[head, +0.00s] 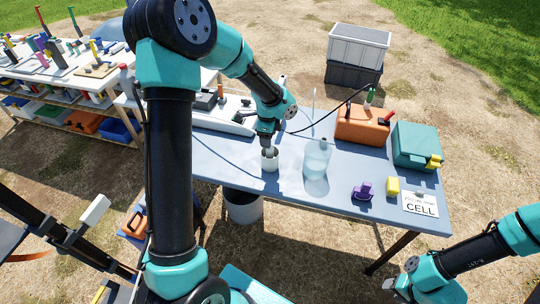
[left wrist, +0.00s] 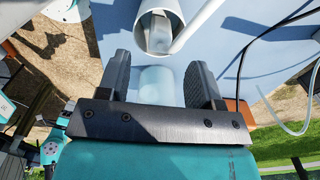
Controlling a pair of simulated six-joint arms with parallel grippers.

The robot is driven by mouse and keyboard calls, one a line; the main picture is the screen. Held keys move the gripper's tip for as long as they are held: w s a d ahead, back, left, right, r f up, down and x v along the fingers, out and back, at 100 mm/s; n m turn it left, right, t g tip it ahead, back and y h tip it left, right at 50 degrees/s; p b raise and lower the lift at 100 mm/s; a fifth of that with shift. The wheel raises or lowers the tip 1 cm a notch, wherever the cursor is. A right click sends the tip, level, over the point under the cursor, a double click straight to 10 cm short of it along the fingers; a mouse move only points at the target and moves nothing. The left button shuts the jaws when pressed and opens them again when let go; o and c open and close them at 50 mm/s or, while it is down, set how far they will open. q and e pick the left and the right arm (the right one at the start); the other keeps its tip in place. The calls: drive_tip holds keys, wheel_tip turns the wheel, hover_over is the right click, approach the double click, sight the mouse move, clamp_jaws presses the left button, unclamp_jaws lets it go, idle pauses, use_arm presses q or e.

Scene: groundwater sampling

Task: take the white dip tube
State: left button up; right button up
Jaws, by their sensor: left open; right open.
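In the head view a thin white upright tube (head: 313,104) rises by the clear bottle (head: 317,158). I cannot tell which is the dip tube. My right gripper (head: 398,286) is open and empty at lower right.
An orange case (head: 362,126), a teal case (head: 415,146), a yellow block (head: 392,187), a purple piece (head: 363,190) and a CELL card (head: 420,203) occupy the table's right side. The table front right of the cup is clear.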

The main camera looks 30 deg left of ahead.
use_arm(q)
drive_tip(key=shift+w+d+f, duration=0.1)
drive_tip(key=shift+d+f, duration=0.05)
drive_tip(key=shift+f, duration=1.15)
drive_tip(key=shift+d+f, duration=0.15)
drive_tip(key=shift+f, duration=1.15)
drive_tip(key=c, duration=1)
drive_tip(key=shift+r, duration=0.15)
wheel_tip(320, 180, up, 10)
